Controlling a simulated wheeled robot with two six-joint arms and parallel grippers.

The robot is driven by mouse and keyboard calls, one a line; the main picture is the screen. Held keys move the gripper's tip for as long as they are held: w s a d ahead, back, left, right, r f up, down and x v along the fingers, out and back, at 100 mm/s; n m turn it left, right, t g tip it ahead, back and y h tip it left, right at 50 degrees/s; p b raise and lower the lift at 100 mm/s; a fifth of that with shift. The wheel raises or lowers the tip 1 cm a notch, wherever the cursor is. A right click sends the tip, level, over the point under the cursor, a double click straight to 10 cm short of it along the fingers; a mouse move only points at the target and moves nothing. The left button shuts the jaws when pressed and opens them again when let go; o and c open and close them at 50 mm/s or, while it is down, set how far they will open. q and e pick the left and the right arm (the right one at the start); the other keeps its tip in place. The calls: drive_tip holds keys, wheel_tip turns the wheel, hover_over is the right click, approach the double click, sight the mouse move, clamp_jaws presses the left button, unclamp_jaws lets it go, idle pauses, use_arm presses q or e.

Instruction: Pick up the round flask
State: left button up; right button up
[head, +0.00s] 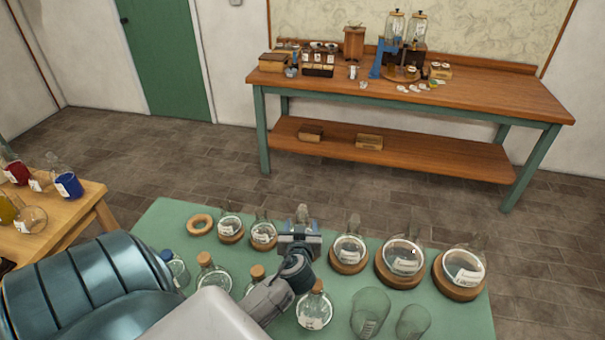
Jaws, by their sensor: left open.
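Several clear round flasks with white labels stand on wooden rings along the far side of the green table (160,222). Two smaller ones, a left flask (230,226) and its neighbour (264,233), are left of my left gripper. Three larger ones, a near flask (348,250), a middle flask (402,257) and a right flask (463,266), are to its right. My left gripper (302,215) is open, in the gap between the two groups. Its body hides what is directly beneath it, and I cannot tell whether glass is between its fingers. My right gripper is out of view.
An empty wooden ring (200,224) lies at the table's far left. Corked bottles (314,310) and upturned-looking glass beakers (370,312) crowd the near side. A side table (85,205) holds coloured flasks. A wooden workbench (480,95) stands beyond open floor.

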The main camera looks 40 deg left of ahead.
sight(302, 222)
use_arm(q)
drive_tip(key=shift+w+a+p, duration=0.2)
drive_tip(key=shift+w+p, duration=0.1)
drive_tip(key=p+x, duration=0.2)
drive_tip(key=x, duration=0.1)
drive_tip(key=shift+w+a+f, duration=0.2)
drive_tip(key=shift+w+f, duration=0.05)
drive_tip(key=shift+w+a+f, duration=0.2)
drive_tip(key=shift+f, duration=0.05)
clamp_jaws()
